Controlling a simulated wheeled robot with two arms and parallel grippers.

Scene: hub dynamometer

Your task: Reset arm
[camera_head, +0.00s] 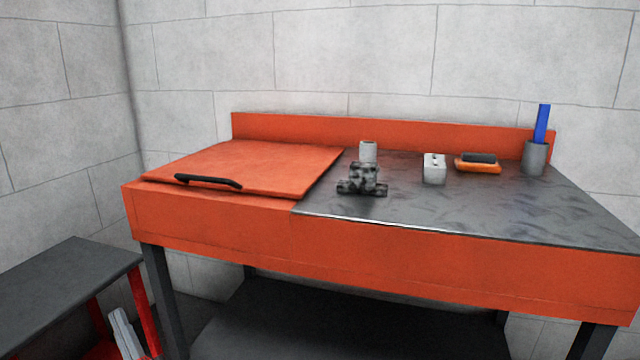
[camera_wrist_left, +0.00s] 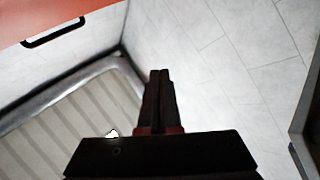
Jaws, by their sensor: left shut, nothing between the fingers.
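My left gripper (camera_wrist_left: 158,78) shows in the left wrist view as two dark fingers, closed together with nothing between them. It is clear of the surfaces around it. In the head view, a pale piece at the lower left edge may be part of my left arm; its fingers cannot be made out there. My right gripper is in neither view.
An orange workbench (camera_head: 225,222) has a closed lid (camera_head: 250,165) with a black handle (camera_head: 208,182). Its metal top holds a dark valve-like part (camera_head: 363,180), a cylinder (camera_head: 368,151), a grey box (camera_head: 434,169), a brush (camera_head: 478,167) and a cup (camera_head: 534,160). A dark side table (camera_head: 65,280) stands left.

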